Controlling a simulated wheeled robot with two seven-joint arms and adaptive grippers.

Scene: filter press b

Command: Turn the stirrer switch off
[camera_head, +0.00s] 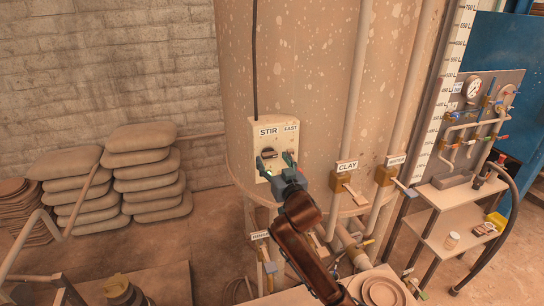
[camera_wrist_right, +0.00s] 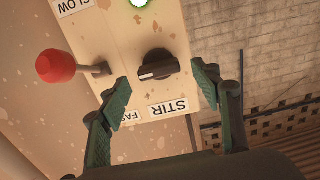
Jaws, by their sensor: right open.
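The stirrer switch is a black rotary knob (camera_head: 268,153) on a cream panel (camera_head: 291,139) labelled STIR, fixed to the big tank. In the right wrist view the knob (camera_wrist_right: 157,66) shows a pale mark at the left end of its grip bar. My right gripper (camera_head: 276,162) is open in front of the panel. In the wrist view its green fingers (camera_wrist_right: 163,88) stand apart, just short of the knob, with nothing between them. Contact with the knob does not show. My left gripper is not in view.
A red-knobbed lever (camera_wrist_right: 56,66) lies beside the switch, between SLOW and FAST labels. A green lamp (camera_wrist_right: 138,2) glows on the panel. A CLAY valve (camera_head: 340,181) and pipes stand right of the panel. Stacked sacks (camera_head: 145,160) are at left.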

